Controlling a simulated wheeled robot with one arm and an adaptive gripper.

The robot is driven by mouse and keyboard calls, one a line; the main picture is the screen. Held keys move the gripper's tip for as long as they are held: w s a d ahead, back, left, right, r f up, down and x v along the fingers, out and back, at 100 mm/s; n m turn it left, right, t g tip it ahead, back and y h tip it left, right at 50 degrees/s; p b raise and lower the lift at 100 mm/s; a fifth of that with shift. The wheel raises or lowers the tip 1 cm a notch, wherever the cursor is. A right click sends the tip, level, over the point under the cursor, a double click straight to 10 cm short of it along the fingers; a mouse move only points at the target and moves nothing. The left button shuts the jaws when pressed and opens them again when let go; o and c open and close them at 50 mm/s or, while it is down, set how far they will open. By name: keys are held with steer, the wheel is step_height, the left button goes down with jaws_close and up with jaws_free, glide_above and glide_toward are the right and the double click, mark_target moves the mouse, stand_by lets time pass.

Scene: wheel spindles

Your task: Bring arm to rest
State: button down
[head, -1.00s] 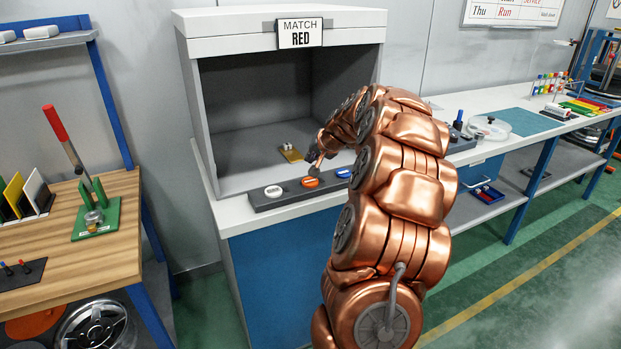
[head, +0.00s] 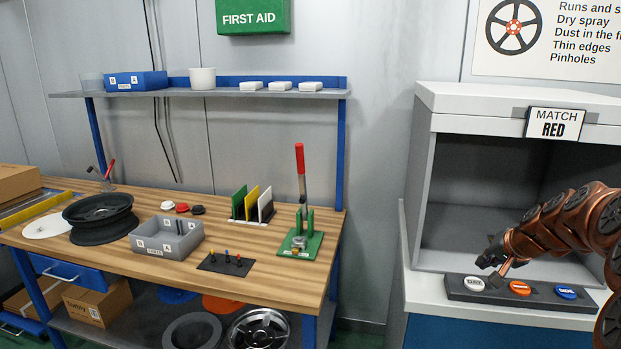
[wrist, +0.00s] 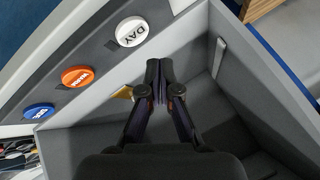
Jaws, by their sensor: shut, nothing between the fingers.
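My copper-coloured arm reaches in from the right of the head view. My gripper (head: 492,262) is at the front opening of the grey light booth (head: 426,190), above and behind the button strip. In the wrist view my gripper (wrist: 160,75) is shut, its fingertips together with nothing between them. The strip carries a white DAY button (head: 474,284), an orange button (head: 520,288) and a blue button (head: 566,292). The fingers are apart from the buttons in the wrist view. A small part of a yellowish piece (wrist: 124,93) shows beside the fingers.
The booth bears a MATCH RED sign (head: 556,123). A wooden workbench (head: 120,262) on the left holds a wheel (head: 100,215), a grey bin (head: 167,238) and a green fixture with a red-handled lever (head: 300,160). A gap separates bench and booth.

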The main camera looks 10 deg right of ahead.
steer(key=s+a+n+g+y, duration=0.1)
steer(key=s+a+n+g, duration=0.1)
steer(key=s+a, duration=0.45)
steer(key=s+a+n+g, duration=0.1)
steer(key=s+a+n, duration=0.15)
steer(key=a, duration=0.75)
steer(key=s+a+n+g+y, duration=0.1)
steer(key=s+a+g, duration=0.1)
steer(key=s+a, duration=0.45)
steer(key=s+a+f+n+g, duration=0.1)
steer(key=s+a, duration=0.1)
steer(key=s, duration=0.5)
steer(key=s+a+f+n+g+h+p, duration=0.1)
steer(key=s+a+f+g, duration=0.1)
steer(key=s, duration=0.6)
steer(key=s+a+f+n+g+h, duration=0.1)
steer(key=s+a, duration=0.2)
steer(key=s, duration=0.5)
steer(key=shift+a+f+g+p, duration=0.15)
steer(key=shift+a+g+p, duration=0.15)
steer(key=shift+g+p, duration=0.1)
steer(key=shift+n, duration=0.25)
